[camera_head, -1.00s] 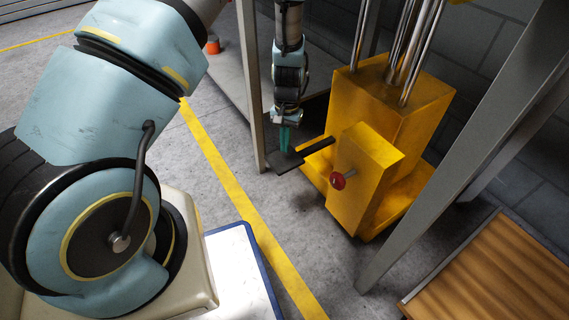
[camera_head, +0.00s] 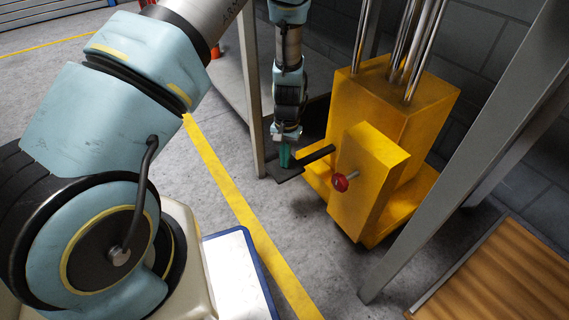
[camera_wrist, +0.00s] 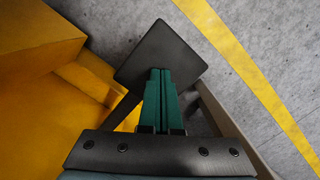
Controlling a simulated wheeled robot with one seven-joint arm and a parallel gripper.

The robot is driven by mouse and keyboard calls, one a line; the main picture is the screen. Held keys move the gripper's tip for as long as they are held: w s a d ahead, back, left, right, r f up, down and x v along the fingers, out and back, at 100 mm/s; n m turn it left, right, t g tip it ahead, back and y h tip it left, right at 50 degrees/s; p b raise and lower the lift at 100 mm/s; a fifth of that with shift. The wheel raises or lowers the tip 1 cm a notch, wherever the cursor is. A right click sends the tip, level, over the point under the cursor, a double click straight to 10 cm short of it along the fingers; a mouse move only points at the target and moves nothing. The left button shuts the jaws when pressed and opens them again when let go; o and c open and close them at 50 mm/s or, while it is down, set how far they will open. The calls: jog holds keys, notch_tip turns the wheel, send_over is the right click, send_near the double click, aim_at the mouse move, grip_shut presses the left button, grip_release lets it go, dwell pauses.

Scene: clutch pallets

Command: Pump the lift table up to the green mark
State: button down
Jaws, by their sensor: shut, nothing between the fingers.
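The yellow lift table base (camera_head: 400,115) stands on the floor with upright chrome rods above it. A dark foot pedal (camera_head: 284,172) sticks out from it to the left on a black bar. A red knob (camera_head: 340,183) is on the front of its yellow housing. My gripper (camera_head: 285,160) points down over the pedal with its green fingers shut and empty. In the wrist view the fingertips (camera_wrist: 161,75) lie over the square pedal plate (camera_wrist: 160,50); whether they touch it I cannot tell. The table's top and the green mark are not in view.
A grey post (camera_head: 251,90) stands just left of my gripper, and a wide grey leg (camera_head: 450,150) stands to the right. A wooden pallet (camera_head: 505,265) is at the lower right. A yellow line (camera_head: 225,180) crosses clear concrete floor.

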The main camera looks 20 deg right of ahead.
notch_tip(320, 180, down, 3)
jog(key=shift+b, duration=0.5)
jog(key=shift+w+d+r+p, duration=0.5)
jog(key=shift+w+d+r, duration=0.05)
jog(key=shift+w+d, duration=0.25)
jog(key=shift+w+d+r, duration=0.1)
jog(key=shift+w+d, duration=0.2)
jog(key=shift+w, duration=0.1)
notch_tip(320, 180, up, 11)
jog(key=p, duration=0.3)
jog(key=shift+w+d+p, duration=0.3)
jog(key=shift+p, duration=0.05)
